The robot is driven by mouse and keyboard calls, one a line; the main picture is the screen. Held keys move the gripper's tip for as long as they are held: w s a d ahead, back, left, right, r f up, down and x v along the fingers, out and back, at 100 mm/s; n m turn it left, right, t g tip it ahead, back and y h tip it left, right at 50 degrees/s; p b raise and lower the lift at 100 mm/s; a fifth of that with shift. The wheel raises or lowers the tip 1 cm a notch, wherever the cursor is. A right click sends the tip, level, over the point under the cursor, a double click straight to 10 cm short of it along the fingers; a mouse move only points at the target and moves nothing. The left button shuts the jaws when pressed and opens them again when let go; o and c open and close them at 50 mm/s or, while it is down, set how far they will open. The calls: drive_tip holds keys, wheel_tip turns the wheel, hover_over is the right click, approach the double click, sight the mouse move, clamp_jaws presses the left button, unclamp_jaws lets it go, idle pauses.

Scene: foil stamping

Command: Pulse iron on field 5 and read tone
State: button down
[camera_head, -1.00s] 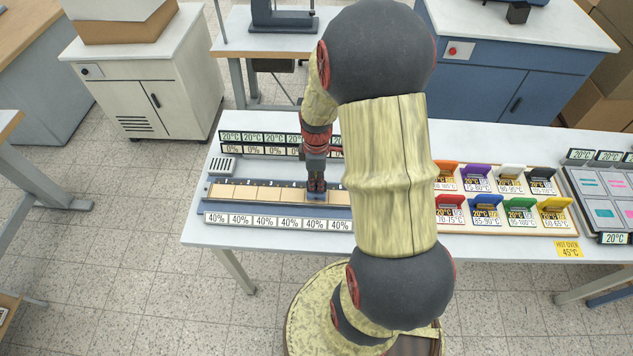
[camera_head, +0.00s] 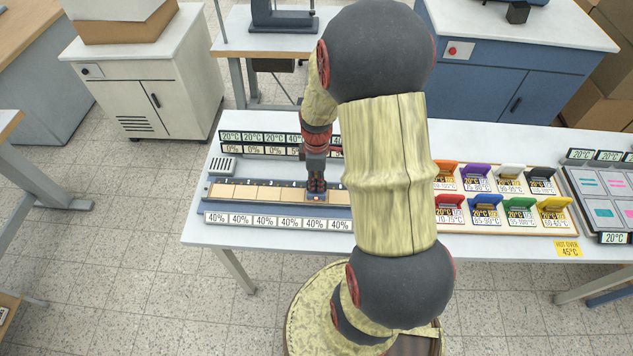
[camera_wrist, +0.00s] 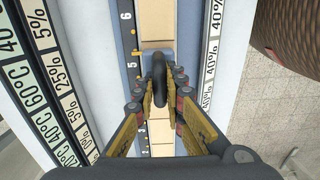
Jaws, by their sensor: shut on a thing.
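My gripper (camera_wrist: 158,100) is shut on the dark looped handle (camera_wrist: 160,75) of the iron. The iron's grey-blue base (camera_wrist: 150,55) sits over the strip at the mark 5 in the wrist view; whether it touches is hidden. In the head view the iron (camera_head: 317,198) shows only as a small block under my gripper (camera_head: 317,188). The tan strip (camera_head: 250,193) lies in a blue-grey holder with numbered fields. Beside field 5 the temperature display (camera_wrist: 33,90) reads 60°C and the tone display (camera_wrist: 62,76) reads 25%. Both neighbours show 40°C and 5%.
A row of 40% cards (camera_head: 265,221) runs along the holder's front. Coloured foil holders (camera_head: 486,208) stand on a board to the right. A yellow sign (camera_head: 568,248) reads hot over 45°C. My arm hides the table's middle.

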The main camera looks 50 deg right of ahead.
drive_tip(key=shift+r+p, duration=1.7)
drive_tip(key=shift+r, duration=0.55)
drive_tip(key=shift+f, duration=0.15)
